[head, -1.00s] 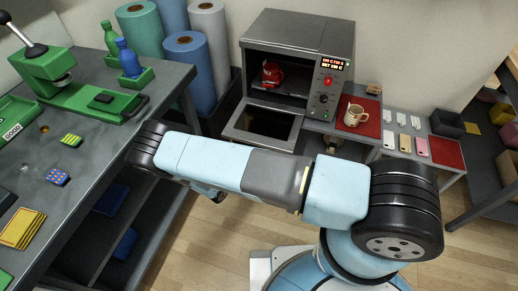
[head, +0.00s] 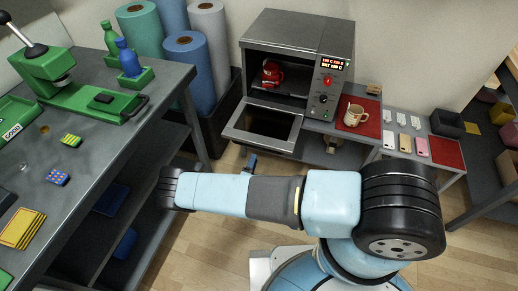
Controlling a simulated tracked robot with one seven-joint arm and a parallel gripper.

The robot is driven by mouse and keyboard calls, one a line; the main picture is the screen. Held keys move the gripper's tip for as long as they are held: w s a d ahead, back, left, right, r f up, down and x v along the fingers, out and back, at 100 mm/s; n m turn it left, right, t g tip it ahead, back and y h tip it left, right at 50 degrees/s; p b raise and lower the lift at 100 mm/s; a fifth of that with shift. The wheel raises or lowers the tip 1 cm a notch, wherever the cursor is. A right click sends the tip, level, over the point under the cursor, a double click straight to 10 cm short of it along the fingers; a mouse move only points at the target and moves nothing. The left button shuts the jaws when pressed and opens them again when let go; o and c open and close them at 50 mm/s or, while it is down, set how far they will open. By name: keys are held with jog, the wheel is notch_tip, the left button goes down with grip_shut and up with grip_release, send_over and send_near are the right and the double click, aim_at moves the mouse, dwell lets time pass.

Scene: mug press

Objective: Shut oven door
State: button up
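The oven (head: 297,47) stands against the back wall with its door (head: 238,128) open, folded down and sticking out in front. A red mug (head: 272,73) sits inside the oven cavity. My arm stretches leftward across the front of the picture, below the door. A small dark blue part (head: 251,161), which looks like the tip of my gripper, shows just below the door's front edge, apart from it in the picture. The rest of the gripper is hidden behind my arm, so its opening cannot be seen.
A beige mug (head: 354,115) stands on a red mat right of the oven. Several rolls (head: 191,72) stand left of it. A grey workbench (head: 100,165) with a green press (head: 70,90) fills the left. Wooden floor lies free before the oven.

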aim_at(258, 148)
jog(key=x, duration=0.8)
jog(key=shift+s, duration=0.1)
grip_shut()
dwell(0.4)
